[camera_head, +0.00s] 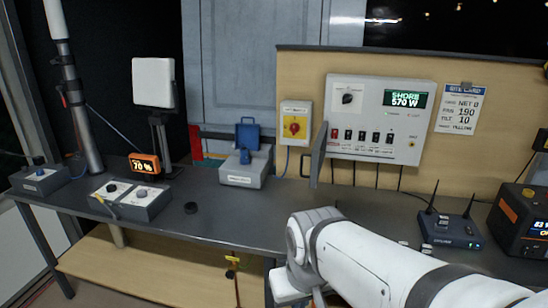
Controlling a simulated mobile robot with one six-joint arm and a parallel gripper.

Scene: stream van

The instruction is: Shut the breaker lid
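The breaker panel (378,92) is a light grey box on the wooden backboard, with a row of switches (362,135) along its lower part. The breaker lid (319,155) is a dark, narrow plate seen almost edge-on at the panel's left side. It stands open, swung out from the panel, and leaves the switches uncovered. A handle-like bracket (305,165) shows on its left side. My arm reaches in from the lower right, below the panel and apart from the lid.
A yellow box with a red knob (294,123) is left of the lid. A grey case with a blue top (246,165) stands on the desk (225,205). A router with antennas (450,230) and an orange-black unit (520,220) stand at right. The desk under the lid looks clear.

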